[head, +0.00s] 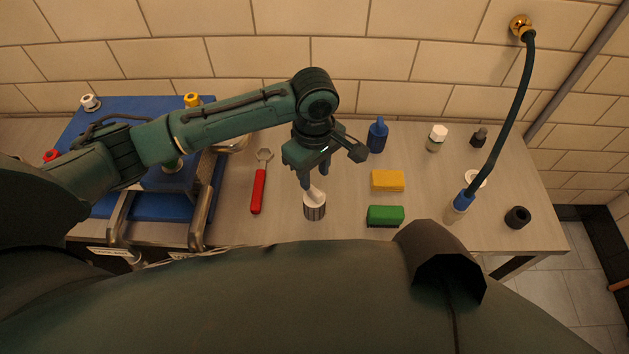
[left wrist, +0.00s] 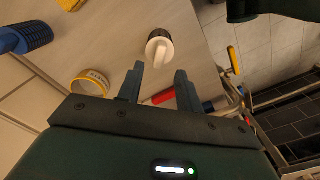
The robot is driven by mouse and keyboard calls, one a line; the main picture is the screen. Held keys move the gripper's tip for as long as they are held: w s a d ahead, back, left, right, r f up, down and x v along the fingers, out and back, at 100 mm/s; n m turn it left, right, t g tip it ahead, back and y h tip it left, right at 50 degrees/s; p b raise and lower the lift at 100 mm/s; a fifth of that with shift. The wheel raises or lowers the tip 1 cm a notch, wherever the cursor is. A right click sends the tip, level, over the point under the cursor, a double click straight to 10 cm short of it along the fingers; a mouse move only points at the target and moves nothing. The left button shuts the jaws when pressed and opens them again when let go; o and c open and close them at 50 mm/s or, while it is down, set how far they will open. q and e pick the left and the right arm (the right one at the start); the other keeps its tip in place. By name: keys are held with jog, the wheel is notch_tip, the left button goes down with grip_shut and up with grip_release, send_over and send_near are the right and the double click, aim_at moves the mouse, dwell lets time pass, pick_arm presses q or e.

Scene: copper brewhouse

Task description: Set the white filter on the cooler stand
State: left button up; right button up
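A short ribbed cylinder with a white top and raised white grip, which looks like the white filter (head: 315,208), stands on the table in the head view. It also shows in the left wrist view, just beyond the fingertips. My left gripper (head: 315,179) is open above and slightly behind it, with nothing between the fingers (left wrist: 159,70). A blue stand with metal pipes (head: 148,208), likely the cooler stand, is at the left, partly hidden by my left arm. My right gripper is not in view.
A red wrench (head: 259,190) lies left of the filter. A yellow sponge (head: 387,181), green brush (head: 385,215) and blue bottle (head: 377,137) are to its right. A yellow-banded ring (left wrist: 90,82) is near the wall. A hose (head: 512,100) hangs at the right.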

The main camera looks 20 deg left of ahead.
pick_arm(q)
notch_tip(320, 180, up, 6)
jog(key=s+d+f+m+t+h, duration=0.45)
jog(key=d+f+m+h, duration=0.3)
jog(key=d+f, duration=0.2)
jog(key=s+a+f+m+t+y, duration=0.1)
jog(key=s+a+m+t+y, duration=0.2)
jog(key=s+a+m+t, duration=0.3)
jog(key=s+a+m, duration=0.1)
jog(key=a+m, duration=0.1)
jog(key=a, duration=0.1)
jog(key=shift+s+a+f+t, duration=0.25)
jog(key=shift+s+f+t, duration=0.05)
jog(key=shift+s+t, duration=0.05)
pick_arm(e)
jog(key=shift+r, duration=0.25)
